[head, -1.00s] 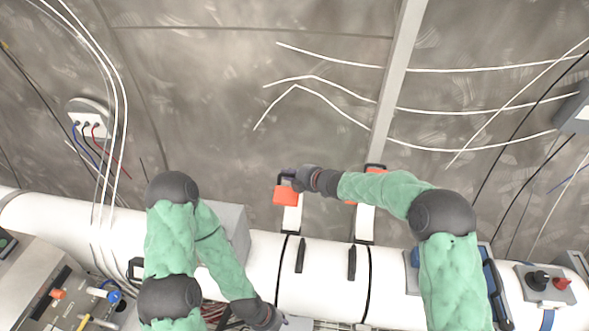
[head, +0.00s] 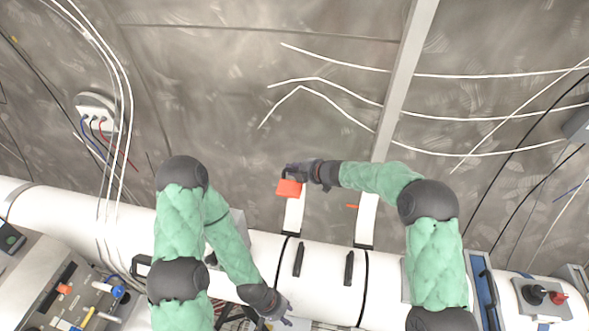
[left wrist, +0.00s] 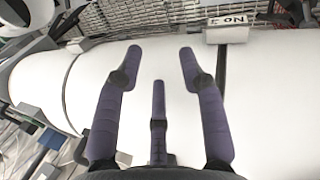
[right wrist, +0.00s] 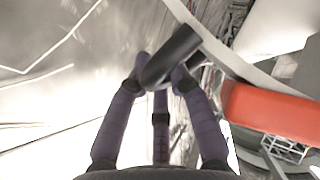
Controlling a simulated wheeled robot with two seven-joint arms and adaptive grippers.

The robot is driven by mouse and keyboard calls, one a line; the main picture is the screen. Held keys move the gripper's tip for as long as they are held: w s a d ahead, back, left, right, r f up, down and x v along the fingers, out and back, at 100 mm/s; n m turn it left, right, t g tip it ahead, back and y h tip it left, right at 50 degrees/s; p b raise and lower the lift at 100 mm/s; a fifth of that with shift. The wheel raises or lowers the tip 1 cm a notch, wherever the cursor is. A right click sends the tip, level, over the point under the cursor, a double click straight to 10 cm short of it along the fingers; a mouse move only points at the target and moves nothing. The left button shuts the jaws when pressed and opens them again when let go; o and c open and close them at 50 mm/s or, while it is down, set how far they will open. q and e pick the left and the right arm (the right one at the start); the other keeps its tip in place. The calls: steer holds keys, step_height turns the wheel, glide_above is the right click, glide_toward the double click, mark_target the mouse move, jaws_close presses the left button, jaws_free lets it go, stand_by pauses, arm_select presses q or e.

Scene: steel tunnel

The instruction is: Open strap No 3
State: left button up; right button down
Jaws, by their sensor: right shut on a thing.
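A white strap (head: 295,212) with an orange end piece (head: 288,188) stands up from the white pipe (head: 320,270) in the head view; its number does not show. My right gripper (head: 292,171) is at its top. In the right wrist view my right gripper (right wrist: 160,75) is shut on a dark bar (right wrist: 172,56), with the orange piece (right wrist: 272,110) beside it. A second raised white strap (head: 366,215) stands to the right, its top hidden by my right arm. My left gripper (left wrist: 155,60) is open and empty over the pipe, near a plate (left wrist: 228,30) reading "No", its number unclear.
Two dark handles (head: 299,259) (head: 349,268) sit on the pipe's front. A control box with black and red knobs (head: 542,297) is at right. A panel with coloured parts (head: 70,300) is at lower left. White cables (head: 330,110) run along the grey wall behind.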

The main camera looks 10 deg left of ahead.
steer(key=shift+s+f, duration=0.25)
steer(key=shift+f, duration=0.3)
steer(key=c, duration=1.4)
jaws_free()
steer(key=shift+w+r, duration=0.1)
steer(key=shift+r, duration=0.1)
steer(key=shift+d+r, duration=0.35)
steer(key=v, duration=1.1)
steer(key=shift+d, duration=0.1)
